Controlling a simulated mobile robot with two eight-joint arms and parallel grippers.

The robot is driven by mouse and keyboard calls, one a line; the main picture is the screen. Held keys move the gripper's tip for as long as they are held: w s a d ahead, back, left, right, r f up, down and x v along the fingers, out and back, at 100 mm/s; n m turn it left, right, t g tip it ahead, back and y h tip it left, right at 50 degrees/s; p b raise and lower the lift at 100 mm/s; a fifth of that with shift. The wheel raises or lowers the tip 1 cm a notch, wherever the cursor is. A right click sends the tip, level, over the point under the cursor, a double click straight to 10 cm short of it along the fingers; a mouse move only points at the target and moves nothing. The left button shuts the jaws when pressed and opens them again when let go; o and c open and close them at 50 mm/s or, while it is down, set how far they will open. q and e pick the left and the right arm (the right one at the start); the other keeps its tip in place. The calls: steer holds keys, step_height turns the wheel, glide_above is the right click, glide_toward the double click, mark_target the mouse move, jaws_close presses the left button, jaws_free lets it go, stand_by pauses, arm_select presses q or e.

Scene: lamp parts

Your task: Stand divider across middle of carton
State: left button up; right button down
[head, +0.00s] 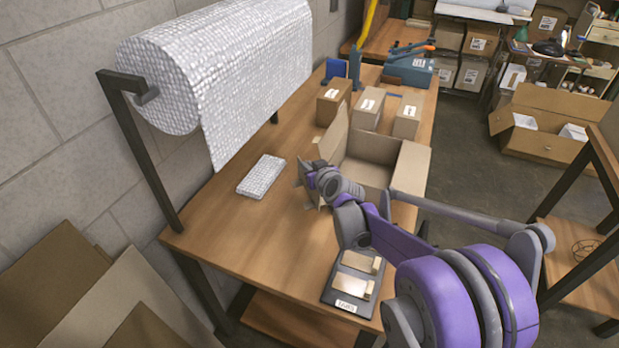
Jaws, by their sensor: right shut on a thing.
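The open carton (410,168) stands on the workbench with its flaps spread, and part of its inside shows. My right gripper (307,177) is at the carton's left front side, above the bench. It is shut on a thin brown cardboard piece (312,189), which looks like the divider. My gripper and wrist hide much of this piece, so I cannot tell its full shape or whether it touches the carton. My right arm crosses in front of the carton's near side. My left gripper is out of view.
A dark tray (340,296) with two tan pieces lies at the bench's near edge. A bubble-wrap pack (261,175) lies left of the carton. Several small boxes (368,108) stand behind it. A large bubble-wrap roll (215,75) hangs over the bench's left side.

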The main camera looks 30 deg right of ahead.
mark_target(309, 194)
step_height(309, 194, down, 4)
steer(key=shift+s+d+f, duration=0.15)
steer(key=shift+f, duration=0.2)
steer(key=shift+f, duration=0.1)
steer(key=shift+f, duration=0.15)
steer(key=c, duration=1)
jaws_free()
steer(key=shift+c, duration=0.2)
